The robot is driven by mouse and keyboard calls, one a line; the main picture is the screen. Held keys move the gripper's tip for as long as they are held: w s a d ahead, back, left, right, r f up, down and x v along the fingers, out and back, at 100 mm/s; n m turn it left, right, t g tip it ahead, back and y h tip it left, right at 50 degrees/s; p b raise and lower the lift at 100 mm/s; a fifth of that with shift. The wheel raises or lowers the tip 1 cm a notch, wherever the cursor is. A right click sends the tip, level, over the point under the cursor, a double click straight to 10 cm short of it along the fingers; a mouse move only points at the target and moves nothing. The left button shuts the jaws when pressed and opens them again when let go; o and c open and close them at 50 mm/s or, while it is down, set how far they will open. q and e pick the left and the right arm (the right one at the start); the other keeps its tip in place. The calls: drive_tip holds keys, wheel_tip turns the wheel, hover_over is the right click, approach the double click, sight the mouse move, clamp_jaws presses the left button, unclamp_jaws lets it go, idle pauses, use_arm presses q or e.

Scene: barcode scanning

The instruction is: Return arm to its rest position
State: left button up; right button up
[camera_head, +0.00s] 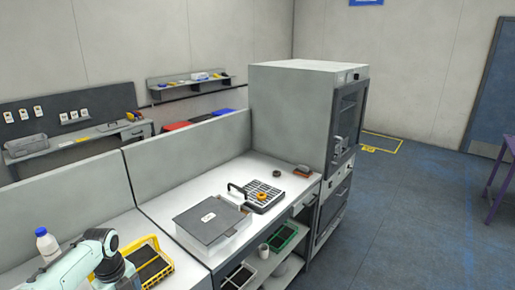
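Part of my arm, pale green with dark joints, shows at the lower left in the head view, in front of a yellow crate (163,271). No gripper fingers show, and the arm's far end is cut off or hidden. My other arm is out of the picture. No barcode scanner can be made out for sure.
A white bottle (47,245) stands left of my arm. The white bench (158,206) carries a grey-lidded box (210,220), a black rack (262,192) and small items. A tall grey cabinet (290,110) stands at its far end. The blue floor (400,220) on the right is open.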

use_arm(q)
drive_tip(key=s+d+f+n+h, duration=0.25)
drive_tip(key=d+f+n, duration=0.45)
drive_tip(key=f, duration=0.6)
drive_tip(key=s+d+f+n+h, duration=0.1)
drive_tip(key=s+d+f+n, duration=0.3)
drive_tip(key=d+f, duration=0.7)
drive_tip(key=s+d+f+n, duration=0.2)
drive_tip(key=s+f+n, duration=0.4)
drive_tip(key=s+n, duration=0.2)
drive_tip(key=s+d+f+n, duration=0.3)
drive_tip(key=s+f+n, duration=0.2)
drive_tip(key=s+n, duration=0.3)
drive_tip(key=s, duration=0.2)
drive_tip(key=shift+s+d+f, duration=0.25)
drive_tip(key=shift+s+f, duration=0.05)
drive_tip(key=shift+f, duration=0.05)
